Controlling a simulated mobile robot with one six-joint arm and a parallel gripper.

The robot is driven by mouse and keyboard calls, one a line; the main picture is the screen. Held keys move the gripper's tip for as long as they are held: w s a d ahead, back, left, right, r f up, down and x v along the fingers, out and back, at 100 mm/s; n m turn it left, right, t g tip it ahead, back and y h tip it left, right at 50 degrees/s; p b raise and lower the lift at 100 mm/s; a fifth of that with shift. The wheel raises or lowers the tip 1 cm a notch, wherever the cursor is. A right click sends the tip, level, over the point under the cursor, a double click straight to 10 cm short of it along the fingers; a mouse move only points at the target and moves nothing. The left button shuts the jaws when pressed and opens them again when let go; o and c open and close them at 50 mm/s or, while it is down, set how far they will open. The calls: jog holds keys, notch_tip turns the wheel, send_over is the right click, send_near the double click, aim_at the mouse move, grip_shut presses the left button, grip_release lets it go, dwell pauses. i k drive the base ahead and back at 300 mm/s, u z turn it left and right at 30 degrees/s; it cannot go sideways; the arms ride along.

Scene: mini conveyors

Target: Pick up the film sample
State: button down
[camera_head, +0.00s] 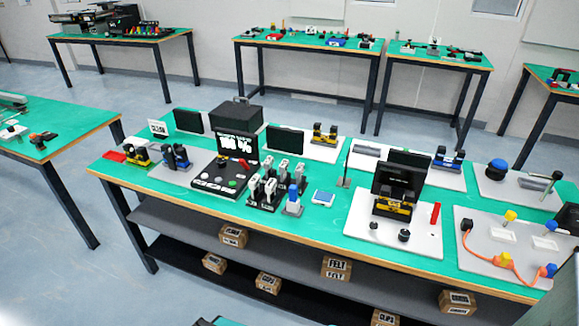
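No label for a film sample can be read from this distance. A small flat blue-and-white square (322,198) lies on the green top of the central workbench (215,211); I cannot tell whether it is the film sample. It lies to the right of a rack of upright white-and-black pieces (266,190) and a blue-topped white piece (293,204). My gripper is not in view.
A black device with a lit screen (238,144) stands left of the rack. A white board with a black monitor (396,181) stands to the right, then a board with an orange cable (487,253). Labelled boxes (336,268) sit on shelves below.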

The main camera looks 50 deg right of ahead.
aim_at(268, 165)
jog(key=u, duration=0.45)
jog(key=k, duration=0.15)
jog(key=z, duration=1.9)
jog(key=k, duration=0.9)
jog(key=u, duration=0.2)
jog(key=i, duration=0.8)
jog(key=z, duration=0.05)
